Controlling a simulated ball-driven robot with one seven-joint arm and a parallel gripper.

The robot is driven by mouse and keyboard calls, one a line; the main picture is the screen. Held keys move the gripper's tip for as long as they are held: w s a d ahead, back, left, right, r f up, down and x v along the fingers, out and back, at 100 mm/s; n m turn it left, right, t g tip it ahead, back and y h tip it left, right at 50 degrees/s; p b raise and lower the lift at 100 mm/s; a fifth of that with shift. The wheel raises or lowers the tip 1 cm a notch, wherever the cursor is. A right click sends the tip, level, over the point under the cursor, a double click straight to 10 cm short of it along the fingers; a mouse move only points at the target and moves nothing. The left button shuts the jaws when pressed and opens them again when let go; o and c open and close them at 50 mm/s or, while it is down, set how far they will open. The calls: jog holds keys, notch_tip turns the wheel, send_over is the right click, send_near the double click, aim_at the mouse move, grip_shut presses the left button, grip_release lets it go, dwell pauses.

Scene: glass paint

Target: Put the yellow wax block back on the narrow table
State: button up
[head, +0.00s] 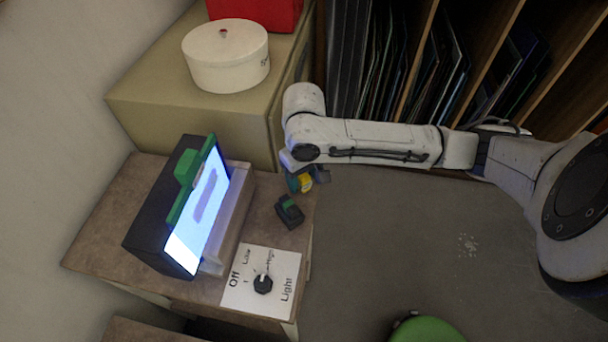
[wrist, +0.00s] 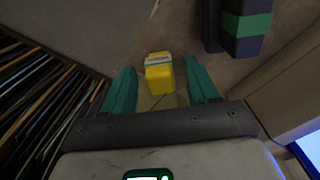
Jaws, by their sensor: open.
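The yellow wax block (head: 305,183) with a pale label band is at the back right edge of the narrow brown table (head: 143,192). In the wrist view the yellow block (wrist: 159,76) lies between my two teal fingertips, over the brown tabletop (wrist: 180,22). A gap shows on each side of it. My gripper (head: 300,180) is open and points down around the block, with the arm hiding part of it in the head view. I cannot tell whether the block's underside touches the table. The wrist view also shows my gripper (wrist: 162,86).
A dark block with a green band (head: 290,212) lies close by on the table. A lit screen box (head: 200,205) and a light dial (head: 263,284) take up much of the top. A beige cabinet (head: 150,98) stands behind; a picture rack (head: 440,60) is at the back right.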

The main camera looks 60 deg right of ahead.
aim_at(304, 177)
notch_tip(304, 177, up, 12)
jog(key=shift+r, duration=0.15)
dwell(0.5)
dwell(0.3)
